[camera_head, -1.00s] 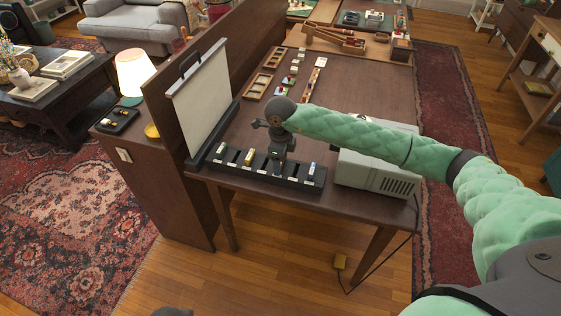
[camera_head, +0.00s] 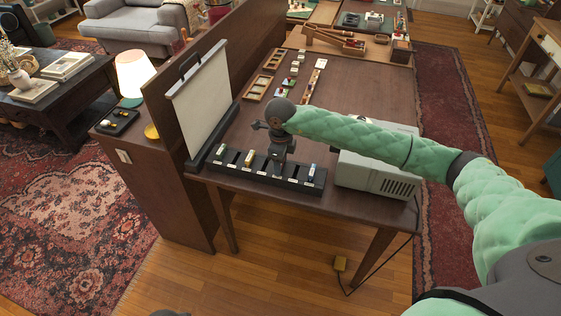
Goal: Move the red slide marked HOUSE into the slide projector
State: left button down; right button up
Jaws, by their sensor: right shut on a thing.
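The slide projector (camera_head: 376,173) is a pale grey box at the right front of the brown table, partly behind my right arm. A black slotted rack (camera_head: 236,171) lies along the table's front edge, left of the projector. A pale slide (camera_head: 221,150), a yellow-and-white slide (camera_head: 249,158) and a blue-and-yellow slide (camera_head: 312,170) stand in it. My right gripper (camera_head: 278,168) points down at the rack, between the last two, shut on a slide that its fingers mostly hide. I cannot make out red or the HOUSE marking. My left gripper is not in view.
A white screen (camera_head: 200,100) stands at the table's left, beside a wooden partition (camera_head: 226,50). Wooden trays (camera_head: 259,87) and small slides (camera_head: 291,79) lie farther back. The table's middle is clear.

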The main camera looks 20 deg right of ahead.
jog(key=shift+r+p, duration=0.75)
jog(key=shift+r, duration=2.7)
